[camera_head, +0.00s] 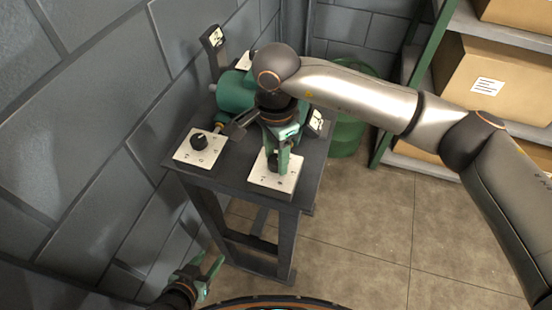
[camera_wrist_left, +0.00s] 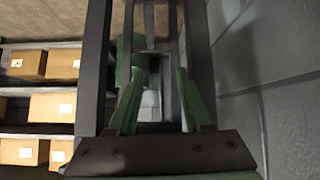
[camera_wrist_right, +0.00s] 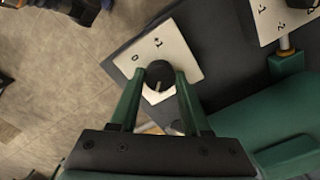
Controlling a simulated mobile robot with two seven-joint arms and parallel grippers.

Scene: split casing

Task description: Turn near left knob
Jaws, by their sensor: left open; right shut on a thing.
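A black knob (camera_head: 199,142) stands on a white numbered plate (camera_head: 184,153) at the near left of the dark table, with no gripper on it. A second black knob (camera_head: 273,160) stands on another white plate (camera_head: 262,183) to its right. My right gripper (camera_head: 279,158) points down over this second knob and is shut on it. In the right wrist view this knob (camera_wrist_right: 159,75) sits between the fingertips, with a light pointer line on its face. My left gripper (camera_head: 212,266) is open and empty, low in front of the table; its spread fingers show in the left wrist view (camera_wrist_left: 160,95).
A green machine body (camera_head: 235,92) stands behind the knobs on the table (camera_head: 238,183), partly hidden by my right arm. A grey block wall (camera_head: 130,70) runs close along the left. A green drum (camera_head: 346,135) and shelves with cardboard boxes (camera_head: 490,75) stand at the right.

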